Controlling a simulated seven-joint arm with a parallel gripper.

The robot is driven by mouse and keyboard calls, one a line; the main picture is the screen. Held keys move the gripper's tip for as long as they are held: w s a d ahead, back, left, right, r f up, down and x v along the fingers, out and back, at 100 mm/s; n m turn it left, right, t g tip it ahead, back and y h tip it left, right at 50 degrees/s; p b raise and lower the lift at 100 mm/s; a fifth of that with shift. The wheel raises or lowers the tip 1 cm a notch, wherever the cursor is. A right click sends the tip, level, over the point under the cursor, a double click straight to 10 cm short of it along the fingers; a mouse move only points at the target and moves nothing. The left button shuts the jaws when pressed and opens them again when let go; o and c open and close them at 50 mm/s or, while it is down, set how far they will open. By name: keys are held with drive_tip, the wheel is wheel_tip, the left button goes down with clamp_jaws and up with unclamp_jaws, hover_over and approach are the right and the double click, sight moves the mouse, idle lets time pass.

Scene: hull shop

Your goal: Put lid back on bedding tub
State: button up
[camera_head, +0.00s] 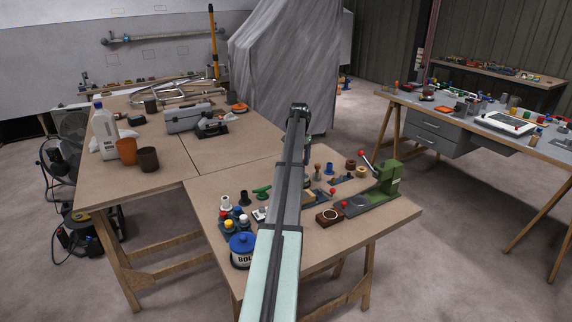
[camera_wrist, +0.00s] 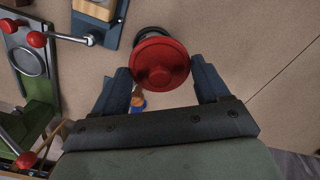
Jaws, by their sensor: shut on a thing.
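My gripper (camera_wrist: 160,85) is shut on a round red lid (camera_wrist: 160,62) with a raised knob at its centre; the lid sits between its two dark fingers in the wrist view. Just beyond the lid, a dark round rim (camera_wrist: 152,33) shows, partly covered by it. I cannot tell whether that rim is the bedding tub, nor whether the lid touches it. In the head view my arm hides the lid and most of the gripper. A white tub with a blue top and a partly hidden label (camera_head: 242,252) stands at the near left of the front table.
A green press (camera_head: 378,187) with red-knobbed levers stands on the right of the front table (camera_head: 375,222). Several small bottles (camera_head: 228,222) cluster at its left. A wooden block on a blue base (camera_wrist: 97,12) lies near the lid. Bare tabletop shows right in the wrist view.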

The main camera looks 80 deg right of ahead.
drive_tip(key=shift+s+d+r, duration=0.15)
drive_tip(key=shift+s+d, duration=0.7)
drive_tip(key=shift+s, duration=0.1)
drive_tip(key=shift+f, duration=3.15)
drive_tip(key=shift+f, duration=0.2)
drive_tip(key=o, duration=1)
drive_tip(key=shift+r, duration=0.2)
drive_tip(key=shift+r, duration=3.3)
